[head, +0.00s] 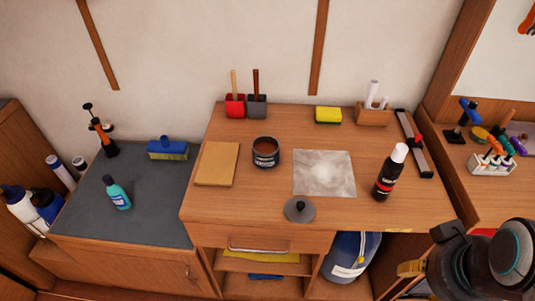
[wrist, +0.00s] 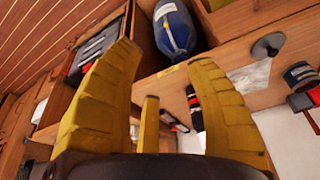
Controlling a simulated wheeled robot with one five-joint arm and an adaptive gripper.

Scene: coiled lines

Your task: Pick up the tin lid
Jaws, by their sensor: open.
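The tin lid (head: 299,210) is a grey disc with a small dark knob. It lies flat near the front edge of the wooden worktop, in front of the open tin (head: 265,152) of brown contents. In the wrist view the lid (wrist: 267,46) shows at the upper right, and the tin (wrist: 301,75) is at the right edge. My gripper (wrist: 162,62) has yellow fingers spread apart with nothing between them. In the head view my gripper (head: 410,268) is at the lower right, well to the right of the lid and apart from it.
A dark bottle with a white cap (head: 390,172) stands on the worktop between the lid and the right side. A grey-white sheet (head: 324,173) lies behind the lid, and a tan pad (head: 217,163) lies left of the tin. A blue container (head: 352,256) is below the worktop.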

